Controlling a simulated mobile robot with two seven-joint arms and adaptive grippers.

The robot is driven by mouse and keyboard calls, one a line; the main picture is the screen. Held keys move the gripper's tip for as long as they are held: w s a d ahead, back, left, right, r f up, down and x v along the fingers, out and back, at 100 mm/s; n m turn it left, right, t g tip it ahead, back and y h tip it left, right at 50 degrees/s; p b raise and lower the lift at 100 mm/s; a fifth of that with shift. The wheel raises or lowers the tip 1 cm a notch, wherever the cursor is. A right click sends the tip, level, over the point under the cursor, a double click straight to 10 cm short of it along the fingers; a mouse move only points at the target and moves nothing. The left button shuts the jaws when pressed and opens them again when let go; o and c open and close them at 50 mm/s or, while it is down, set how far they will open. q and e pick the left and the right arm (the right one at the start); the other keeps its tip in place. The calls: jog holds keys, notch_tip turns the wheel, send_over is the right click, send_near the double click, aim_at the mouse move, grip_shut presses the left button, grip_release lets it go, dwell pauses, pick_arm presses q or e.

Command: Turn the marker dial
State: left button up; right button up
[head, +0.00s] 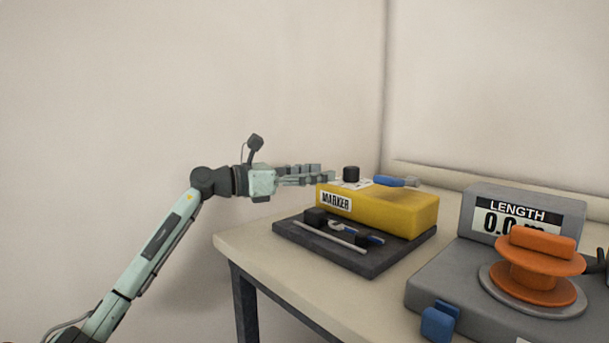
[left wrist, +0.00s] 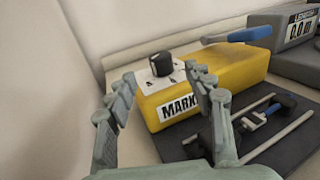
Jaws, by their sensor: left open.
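The yellow marker box (head: 390,209), with a "MARKER" label on its front, stands at the back of the table. Its black dial (head: 351,174) sits on a white plate on top; the dial also shows in the left wrist view (left wrist: 161,64). A blue-handled lever (head: 396,181) lies across the box top. My left gripper (head: 328,173) is open and level with the box top, at its left edge. In the left wrist view the dial lies beyond and between the open fingertips (left wrist: 160,85), apart from them. My right gripper is not in view.
A dark tray (head: 290,236) with tools lies in front of the box. To the right stands a grey length machine (head: 440,278) with an orange spool (head: 535,265) and a display (head: 515,216). Walls rise behind the table (head: 235,244).

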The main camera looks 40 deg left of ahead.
pick_arm(q)
jog(key=shift+v, duration=1.55)
